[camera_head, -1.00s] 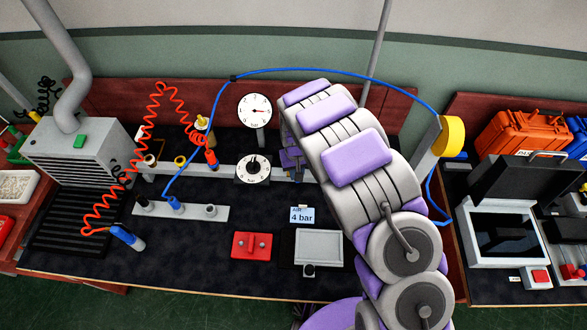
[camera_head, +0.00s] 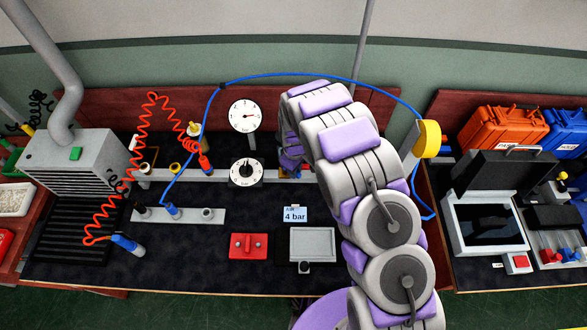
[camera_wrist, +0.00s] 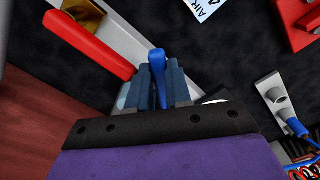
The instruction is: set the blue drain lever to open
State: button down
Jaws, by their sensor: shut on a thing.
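The blue drain lever (camera_wrist: 158,62) stands between the two dark blue fingers of my gripper (camera_wrist: 160,82) in the wrist view. The fingers are shut on it, and its rounded blue tip shows past them. Its base is hidden by the fingers. In the head view my gripper (camera_head: 291,165) is at the right end of the grey rail, largely hidden by my arm, and the blue lever cannot be made out there.
A long red lever (camera_wrist: 92,45) lies close left of my fingers on the light grey rail. The gauge (camera_head: 244,115) and selector dial (camera_head: 246,171) stand left of my gripper. A red block (camera_head: 248,246) and grey tray (camera_head: 312,244) sit in front.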

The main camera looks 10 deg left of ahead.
jog(key=shift+w, duration=0.1)
dwell(0.3)
jog(key=c, duration=1)
grip_release()
jog(key=shift+a, duration=0.1)
jog(key=shift+c, duration=0.2)
